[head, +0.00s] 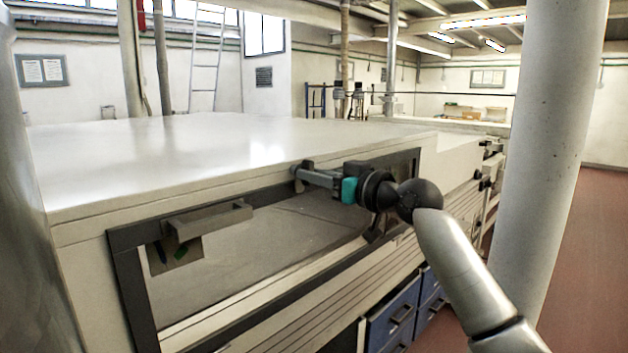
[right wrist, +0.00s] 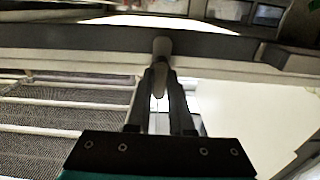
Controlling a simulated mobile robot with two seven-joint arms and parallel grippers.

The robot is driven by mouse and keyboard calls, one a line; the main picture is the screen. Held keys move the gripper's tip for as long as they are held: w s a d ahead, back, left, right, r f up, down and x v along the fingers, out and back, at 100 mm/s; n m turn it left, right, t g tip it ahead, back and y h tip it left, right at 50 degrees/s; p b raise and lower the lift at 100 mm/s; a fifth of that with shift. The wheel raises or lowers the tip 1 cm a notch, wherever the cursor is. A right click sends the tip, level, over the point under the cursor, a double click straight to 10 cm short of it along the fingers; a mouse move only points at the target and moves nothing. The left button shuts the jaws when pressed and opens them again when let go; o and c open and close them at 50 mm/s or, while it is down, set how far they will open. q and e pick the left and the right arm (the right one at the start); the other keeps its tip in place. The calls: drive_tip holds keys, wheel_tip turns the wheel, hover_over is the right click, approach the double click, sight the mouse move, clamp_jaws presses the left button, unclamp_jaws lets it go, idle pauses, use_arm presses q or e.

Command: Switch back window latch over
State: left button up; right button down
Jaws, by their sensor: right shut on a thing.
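The window latch (head: 298,168) sits on the dark upper frame of the tunnel's long side window. It is small and mostly hidden by my fingers in the head view. In the right wrist view the latch (right wrist: 161,46) shows as a pale round pivot on the dark bar, with a short lever between the fingers. My right gripper (head: 308,174) reaches in from the right and is shut on the lever; its fingers (right wrist: 160,82) lie on both sides of it. The window (head: 128,290) has a dark frame and glass. My left gripper is not in view.
A grey bar handle (head: 210,220) sticks out from the window's upper left. The tunnel's flat white top (head: 200,150) is clear. A thick pale column (head: 550,140) stands close on the right, beside my right arm. Blue drawers (head: 394,318) lie below.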

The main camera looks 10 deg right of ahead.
drive_tip(key=shift+n, duration=0.3)
drive_tip(key=c, duration=0.8)
unclamp_jaws()
drive_tip(key=shift+s, duration=0.1)
drive_tip(key=b+v, duration=0.1)
drive_tip(key=v, duration=1.4)
drive_tip(key=shift+d, duration=0.1)
